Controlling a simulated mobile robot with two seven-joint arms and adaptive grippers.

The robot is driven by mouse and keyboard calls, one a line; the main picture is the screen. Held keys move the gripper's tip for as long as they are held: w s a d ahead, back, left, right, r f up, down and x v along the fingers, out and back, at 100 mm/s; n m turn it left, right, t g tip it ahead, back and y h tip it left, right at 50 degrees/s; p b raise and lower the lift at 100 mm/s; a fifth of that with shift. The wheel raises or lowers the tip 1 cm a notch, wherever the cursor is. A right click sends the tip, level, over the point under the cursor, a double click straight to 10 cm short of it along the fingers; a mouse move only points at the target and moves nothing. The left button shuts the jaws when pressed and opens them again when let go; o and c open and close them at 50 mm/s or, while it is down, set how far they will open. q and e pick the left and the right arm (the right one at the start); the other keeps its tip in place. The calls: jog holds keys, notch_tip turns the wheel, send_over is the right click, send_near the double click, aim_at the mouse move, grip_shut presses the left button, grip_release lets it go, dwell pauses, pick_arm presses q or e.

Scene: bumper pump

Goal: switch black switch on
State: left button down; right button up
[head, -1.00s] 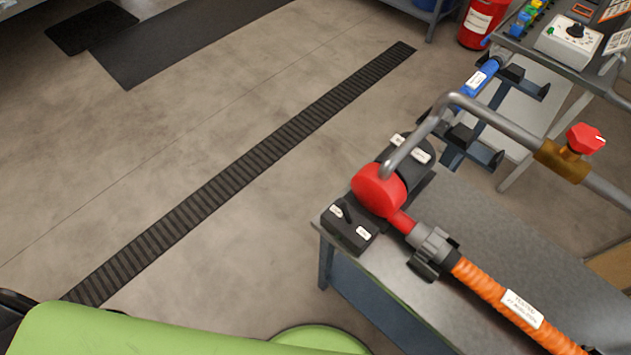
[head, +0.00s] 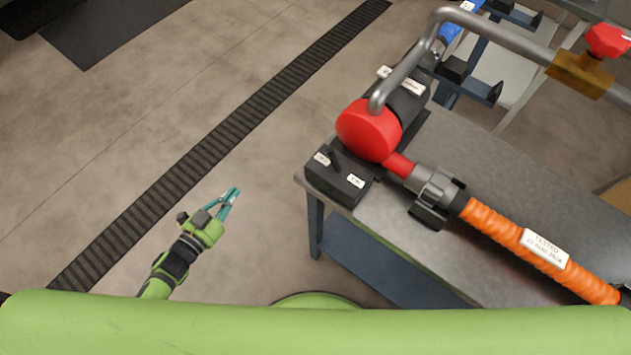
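The black switch (head: 334,157) is a small lever on a black box (head: 340,184) at the near left corner of the grey bench. The box has a white label on each side of the lever. The right one reads ON and the left one appears to read OFF. The lever stands nearer the left label. My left gripper (head: 236,191) has green and teal fingers that come together at the tips with nothing between them. It is over the floor, left of the bench and apart from the box. My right gripper is out of view.
A red pump part (head: 367,130) with a grey bent pipe sits right behind the switch box on the bench (head: 490,160). An orange hose (head: 500,236) runs to the right. A red valve knob (head: 607,41) is at top right. The floor left of the bench is clear.

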pick_arm(q)
jog(key=d+r+m+h+b, duration=0.2)
jog(key=d+r+m+h, duration=0.1)
jog(key=r+m+h, duration=0.2)
jog(key=m+g+h+b, duration=0.3)
jog(key=m+g+h, duration=0.4)
jog(key=m, duration=0.2)
send_near(316, 172)
jog(key=s+a+r, duration=0.1)
jog(key=s+a, duration=0.1)
jog(key=a, duration=0.1)
jog(key=shift+w+a+r+t, duration=0.1)
jog(key=shift+w+a+t, duration=0.1)
jog(key=shift+t, duration=0.2)
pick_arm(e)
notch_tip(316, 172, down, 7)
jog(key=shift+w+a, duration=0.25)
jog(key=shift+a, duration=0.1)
